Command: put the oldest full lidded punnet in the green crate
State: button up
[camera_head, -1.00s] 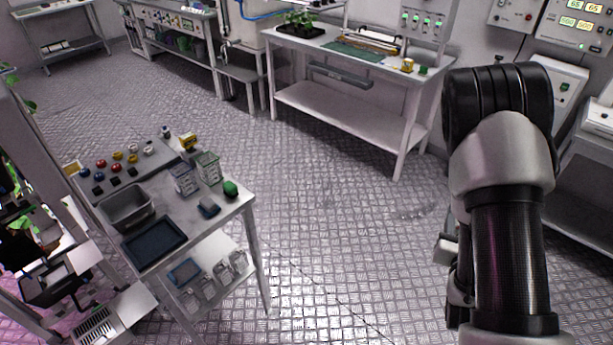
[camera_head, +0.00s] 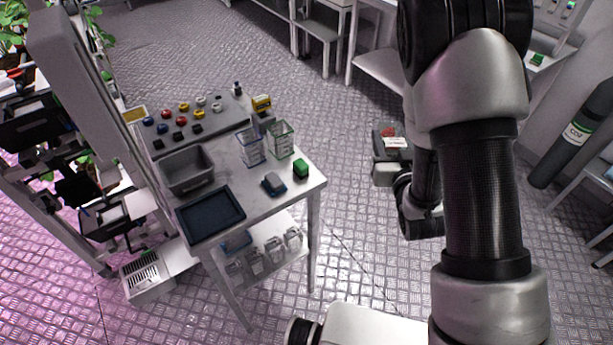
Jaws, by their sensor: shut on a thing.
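My gripper (camera_head: 388,160) is right of the middle, beside the bench and over the floor. It is shut on a small lidded punnet (camera_head: 394,143) with red fruit and a pale label with red print. The fingertips and the label's text are too small to make out. A clear, crate-like container with a green rim (camera_head: 281,138) stands on the bench, left of my gripper and apart from it. A similar one with a blue rim (camera_head: 250,148) stands just left of it. I cannot see anything clearly inside either.
The metal bench (camera_head: 232,228) also holds a grey bin (camera_head: 187,170), a dark tray (camera_head: 210,214), a green block (camera_head: 300,169), a blue-grey item (camera_head: 273,185) and several coloured knobs. A plant rack (camera_head: 75,110) stands at left. Floor between bench and arm is clear.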

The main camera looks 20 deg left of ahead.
jog(key=a+n+g+y+b, duration=0.2)
jog(key=a+n+y+b, duration=0.15)
jog(key=a, duration=0.85)
notch_tip(320, 180, up, 2)
jog(key=n+g+y+b, duration=0.3)
jog(key=y, duration=0.1)
send_over(304, 161)
notch_tip(304, 161, down, 4)
jog(key=shift+s+r, duration=0.1)
notch_tip(304, 161, down, 5)
jog(key=shift+f+b, duration=0.1)
jog(key=shift+b, duration=0.4)
jog(key=shift+f+b, duration=0.3)
jog(key=shift+b, duration=0.15)
jog(key=shift+f, duration=0.2)
jog(key=o, duration=1.1)
